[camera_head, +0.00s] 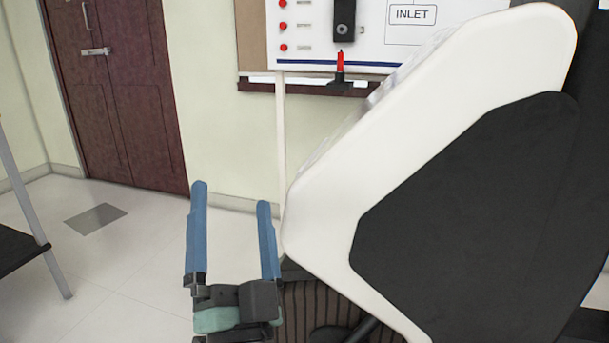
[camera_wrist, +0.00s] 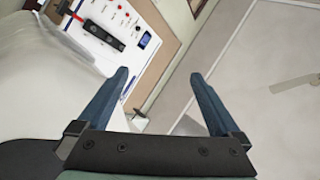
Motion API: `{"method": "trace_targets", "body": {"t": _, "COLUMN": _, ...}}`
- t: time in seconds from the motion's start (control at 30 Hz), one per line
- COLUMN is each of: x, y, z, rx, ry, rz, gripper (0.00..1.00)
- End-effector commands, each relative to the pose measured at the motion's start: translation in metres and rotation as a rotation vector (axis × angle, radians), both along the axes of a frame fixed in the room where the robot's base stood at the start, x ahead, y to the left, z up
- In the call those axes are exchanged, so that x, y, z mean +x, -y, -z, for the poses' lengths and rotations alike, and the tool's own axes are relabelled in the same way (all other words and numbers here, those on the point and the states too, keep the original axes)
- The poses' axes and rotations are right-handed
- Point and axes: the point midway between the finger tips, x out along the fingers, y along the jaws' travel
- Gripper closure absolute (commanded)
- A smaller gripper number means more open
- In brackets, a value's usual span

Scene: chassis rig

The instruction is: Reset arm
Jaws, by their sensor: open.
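My gripper (camera_head: 231,192) is in the lower middle of the head view, with its two blue fingers apart and pointing up. Nothing is between the fingers. My gripper also shows in the wrist view (camera_wrist: 160,82), open and empty, with the panel board and the floor beyond it. My white and black arm link fills the right side of the head view and hides part of the wall and board.
A white panel board (camera_head: 320,45) with red buttons, a black device (camera_head: 344,18) and an INLET label hangs on the wall. A red-handled tool (camera_head: 340,66) is at its lower edge. A brown door (camera_head: 120,95) stands left. A table leg (camera_head: 35,205) is at far left. Floor between is clear.

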Motion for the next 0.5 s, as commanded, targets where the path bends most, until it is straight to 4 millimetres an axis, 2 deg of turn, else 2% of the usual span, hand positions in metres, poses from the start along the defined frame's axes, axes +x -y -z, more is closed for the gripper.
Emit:
{"method": "trace_targets", "body": {"t": 0.03, "x": -0.006, "y": 0.005, "z": -0.05, "rx": -0.064, "ry": 0.047, "rz": 0.044, "gripper": 0.0}}
{"method": "trace_targets", "body": {"t": 0.2, "x": -0.035, "y": 0.026, "z": -0.171, "rx": -0.295, "ry": 0.16, "rz": 0.249, "gripper": 0.0}}
{"method": "trace_targets", "body": {"t": 0.27, "x": -0.05, "y": 0.037, "z": -0.21, "rx": -0.364, "ry": 0.192, "rz": 0.337, "gripper": 0.0}}
{"method": "trace_targets", "body": {"t": 0.3, "x": -0.061, "y": 0.044, "z": -0.235, "rx": -0.407, "ry": 0.21, "rz": 0.399, "gripper": 0.0}}
{"method": "trace_targets", "body": {"t": 0.4, "x": -0.093, "y": 0.065, "z": -0.291, "rx": -0.494, "ry": 0.242, "rz": 0.559, "gripper": 0.0}}
{"method": "trace_targets", "body": {"t": 0.47, "x": -0.114, "y": 0.08, "z": -0.322, "rx": -0.534, "ry": 0.255, "rz": 0.659, "gripper": 0.0}}
{"method": "trace_targets", "body": {"t": 0.5, "x": -0.116, "y": 0.083, "z": -0.336, "rx": -0.549, "ry": 0.246, "rz": 0.682, "gripper": 0.0}}
